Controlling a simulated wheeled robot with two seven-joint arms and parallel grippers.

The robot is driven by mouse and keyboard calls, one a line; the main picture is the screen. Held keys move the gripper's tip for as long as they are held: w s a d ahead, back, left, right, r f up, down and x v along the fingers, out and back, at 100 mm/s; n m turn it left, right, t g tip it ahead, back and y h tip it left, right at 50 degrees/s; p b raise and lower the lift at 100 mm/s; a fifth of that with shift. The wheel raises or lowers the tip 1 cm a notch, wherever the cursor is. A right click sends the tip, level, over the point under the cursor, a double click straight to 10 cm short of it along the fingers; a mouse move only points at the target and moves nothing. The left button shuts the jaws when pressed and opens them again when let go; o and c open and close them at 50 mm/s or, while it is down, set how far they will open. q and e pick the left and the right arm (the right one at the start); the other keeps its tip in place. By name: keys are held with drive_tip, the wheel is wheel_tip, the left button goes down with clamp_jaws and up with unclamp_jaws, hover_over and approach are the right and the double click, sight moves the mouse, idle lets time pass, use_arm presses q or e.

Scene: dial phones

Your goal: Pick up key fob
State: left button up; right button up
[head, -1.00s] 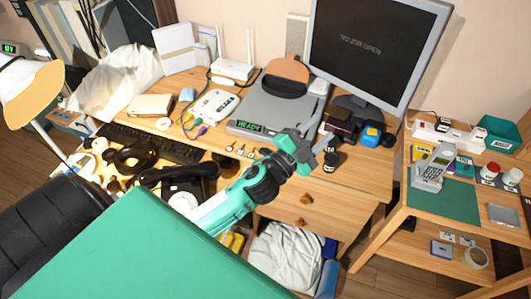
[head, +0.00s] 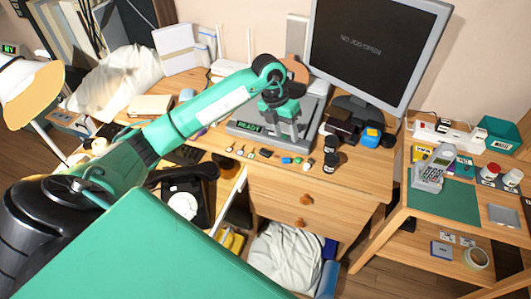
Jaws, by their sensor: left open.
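Several small items lie in a row on the desk's front part in the head view. Among them is a small dark piece (head: 264,153) that may be the key fob; it is too small to be sure. Small green and blue pieces (head: 287,160) lie to its right, and key-like bits (head: 240,151) to its left. My left gripper (head: 288,138) is open, pointing down just above the row, in front of the grey device. Nothing shows between its fingers. My right gripper is not in view.
The grey device (head: 250,130) with a green "READY" display stands behind the row. A dark jar (head: 330,161) and the monitor (head: 375,45) are to the right.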

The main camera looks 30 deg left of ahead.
use_arm(q)
drive_tip(key=a+r+n+y, duration=0.1)
drive_tip(key=a+r+y, duration=0.15)
drive_tip(key=a, duration=0.45)
drive_tip(key=p, duration=0.1)
hover_over(265, 152)
drive_tip(key=shift+g, duration=0.4)
wheel_tip(265, 152, down, 9)
drive_tip(key=shift+r, duration=0.1)
drive_tip(key=shift+f, duration=0.45)
wheel_tip(265, 152, down, 4)
drive_tip(key=shift+f+p, duration=0.25)
drive_tip(key=shift+p, duration=0.65)
drive_tip(key=shift+f, duration=0.15)
drive_tip(key=c, duration=0.3)
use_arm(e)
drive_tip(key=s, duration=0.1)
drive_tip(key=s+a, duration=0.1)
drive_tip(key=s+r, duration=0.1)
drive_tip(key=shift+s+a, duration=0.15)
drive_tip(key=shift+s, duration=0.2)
